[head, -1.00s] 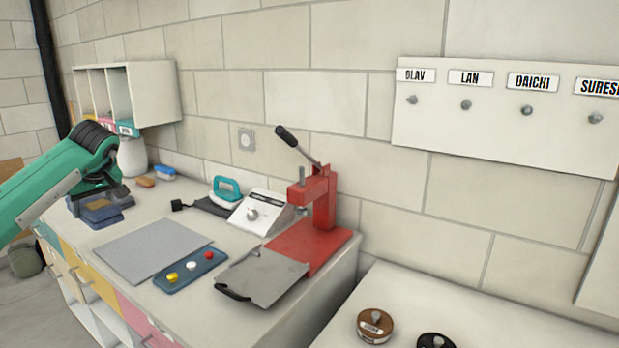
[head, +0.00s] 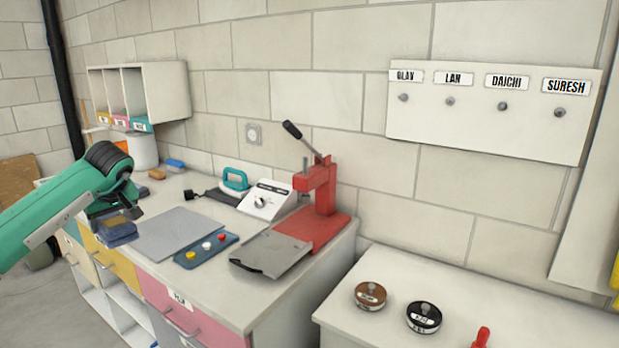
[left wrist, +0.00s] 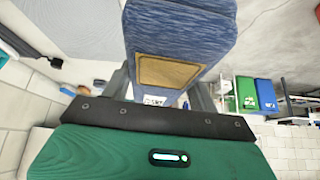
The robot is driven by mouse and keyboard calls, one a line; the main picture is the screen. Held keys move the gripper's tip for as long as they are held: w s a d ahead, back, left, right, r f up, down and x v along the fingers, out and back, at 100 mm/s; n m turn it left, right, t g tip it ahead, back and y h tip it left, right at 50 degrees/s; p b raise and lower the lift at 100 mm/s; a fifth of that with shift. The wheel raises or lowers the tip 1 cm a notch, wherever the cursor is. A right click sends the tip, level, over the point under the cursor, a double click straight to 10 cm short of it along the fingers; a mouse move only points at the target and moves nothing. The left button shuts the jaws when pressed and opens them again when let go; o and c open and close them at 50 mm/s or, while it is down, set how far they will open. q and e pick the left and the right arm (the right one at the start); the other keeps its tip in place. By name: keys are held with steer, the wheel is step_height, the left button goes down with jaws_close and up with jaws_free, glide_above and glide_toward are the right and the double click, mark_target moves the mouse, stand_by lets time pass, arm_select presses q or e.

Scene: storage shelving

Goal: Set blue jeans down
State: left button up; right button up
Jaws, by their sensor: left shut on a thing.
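The folded blue jeans (left wrist: 180,35) with a tan patch fill the top middle of the left wrist view. In the head view the jeans (head: 120,238) show as a dark blue bundle under my left gripper (head: 118,218). My left gripper is shut on the jeans, at the left front edge of the white counter (head: 215,270). The fingers are mostly hidden behind the wrist in the head view. I cannot tell whether the jeans touch the counter. My right gripper is not in view.
A grey mat (head: 180,233) lies right of the jeans. Beyond it are a blue button tray (head: 206,250), a red press (head: 318,215), a white control box (head: 268,200) and a teal iron (head: 235,181). A cubby shelf (head: 160,88) hangs above. A second counter (head: 400,275) holds round tools.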

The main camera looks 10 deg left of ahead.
arm_select(q)
steer(key=s+d+f+m+t+h+p, duration=0.1)
steer(key=s+d+f+m+p, duration=0.3)
steer(key=d, duration=0.5)
steer(key=s+d+f+m+t+h+p, duration=0.1)
steer(key=s+d+f+m+h, duration=0.1)
steer(key=s+d+f, duration=0.5)
steer(key=s+d+f+m+t+h+p, duration=0.1)
steer(key=s+d+f+m+p, duration=0.2)
steer(key=d, duration=0.7)
steer(key=s+d+r+m+h+p, duration=0.1)
steer(key=s+d+m+p, duration=0.1)
steer(key=s+d, duration=0.65)
step_height(320, 180, up, 6)
steer(key=w+a, duration=0.1)
steer(key=w, duration=0.1)
steer(key=shift+w+a, duration=0.15)
steer(key=shift+w, duration=0.2)
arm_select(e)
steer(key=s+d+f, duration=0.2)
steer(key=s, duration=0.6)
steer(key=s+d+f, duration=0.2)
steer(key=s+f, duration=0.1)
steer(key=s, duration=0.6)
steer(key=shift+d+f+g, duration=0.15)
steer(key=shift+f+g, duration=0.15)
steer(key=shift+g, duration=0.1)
